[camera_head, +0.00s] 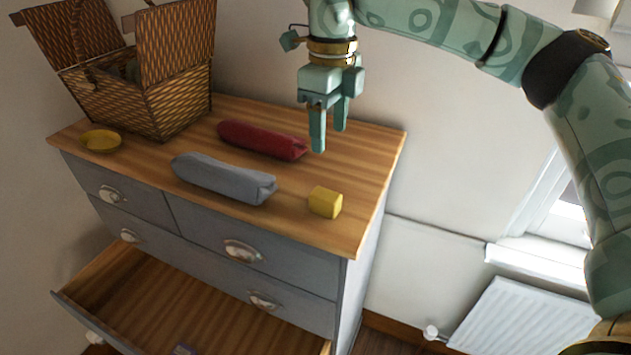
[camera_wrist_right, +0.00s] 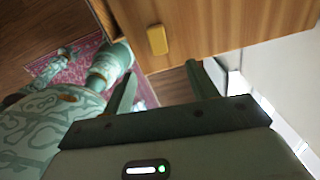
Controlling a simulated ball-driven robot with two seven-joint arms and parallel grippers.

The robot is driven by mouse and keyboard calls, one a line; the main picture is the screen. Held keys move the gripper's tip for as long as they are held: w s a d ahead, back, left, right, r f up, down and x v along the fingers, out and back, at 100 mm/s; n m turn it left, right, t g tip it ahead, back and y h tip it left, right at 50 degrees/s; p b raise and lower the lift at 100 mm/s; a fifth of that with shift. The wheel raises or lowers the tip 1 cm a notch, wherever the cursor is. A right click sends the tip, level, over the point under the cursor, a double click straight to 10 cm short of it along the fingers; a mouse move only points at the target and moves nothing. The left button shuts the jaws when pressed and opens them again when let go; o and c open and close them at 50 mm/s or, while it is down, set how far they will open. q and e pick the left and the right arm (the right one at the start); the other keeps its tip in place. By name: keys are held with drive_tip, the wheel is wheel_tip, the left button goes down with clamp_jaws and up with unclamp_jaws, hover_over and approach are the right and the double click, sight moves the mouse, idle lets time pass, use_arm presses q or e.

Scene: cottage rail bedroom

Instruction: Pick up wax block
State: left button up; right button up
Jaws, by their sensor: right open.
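The yellow wax block (camera_head: 325,202) lies on the wooden top of the dresser, near its front right corner. It also shows in the right wrist view (camera_wrist_right: 157,40), on the dresser top beyond the fingers. My right gripper (camera_head: 328,140) hangs above the back right part of the dresser top, behind and above the block. Its fingers point down, apart and empty, and it does not touch the block. My left gripper is not visible in the head view.
A grey pouch (camera_head: 222,179) and a red pouch (camera_head: 262,140) lie left of the block. A yellow dish (camera_head: 100,141) and an open wicker basket (camera_head: 150,95) stand at the left. A lower drawer (camera_head: 190,300) is pulled out. A radiator (camera_head: 520,320) is at the right.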

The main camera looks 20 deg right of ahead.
hover_over(326, 194)
drive_tip(key=f, duration=0.6)
drive_tip(key=shift+s+a, duration=0.1)
drive_tip(key=shift+s, duration=0.2)
drive_tip(key=f, duration=0.4)
drive_tip(key=shift+w+d+f, duration=0.1)
drive_tip(key=shift+w+d, duration=0.1)
drive_tip(key=shift+w, duration=0.1)
drive_tip(key=shift+s+a+f+p, duration=0.15)
drive_tip(key=shift+f+p, duration=0.15)
drive_tip(key=shift+f, duration=0.25)
drive_tip(key=f, duration=0.4)
drive_tip(key=shift+w+f+p, duration=0.2)
drive_tip(key=shift+f+p, duration=0.05)
drive_tip(key=shift+p, duration=0.15)
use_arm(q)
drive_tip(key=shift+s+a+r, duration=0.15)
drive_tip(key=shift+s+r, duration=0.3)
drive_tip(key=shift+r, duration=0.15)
use_arm(e)
drive_tip(key=c, duration=1.1)
